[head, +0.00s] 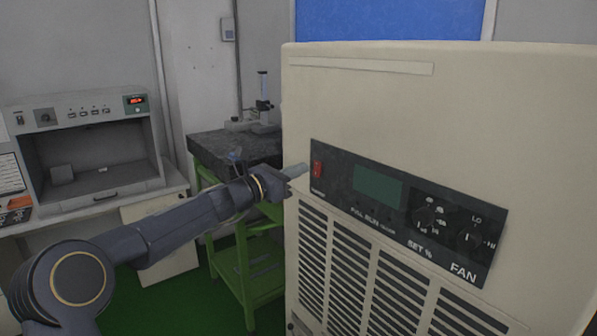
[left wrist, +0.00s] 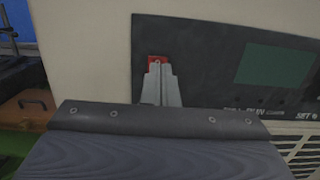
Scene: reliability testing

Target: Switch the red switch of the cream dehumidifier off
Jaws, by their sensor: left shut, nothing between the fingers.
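The cream dehumidifier (head: 450,115) stands at the right in the head view, with a black control panel (head: 395,250) on its front. The red switch (head: 317,170) is at the upper left of that panel. My left gripper (head: 297,170) is shut and empty, its tips just left of the switch in the head view. In the left wrist view the shut fingertips (left wrist: 160,80) point at the red switch (left wrist: 157,59) and cover its lower part. I cannot tell whether they touch it. The switch position is not clear. My right gripper is not in view.
A green-framed stand with a dark slab top (head: 225,148) is behind my left arm. A grey cabinet with a red display (head: 85,115) sits on a bench at the left. Dials (head: 425,217) are on the panel's right part. Green floor shows between.

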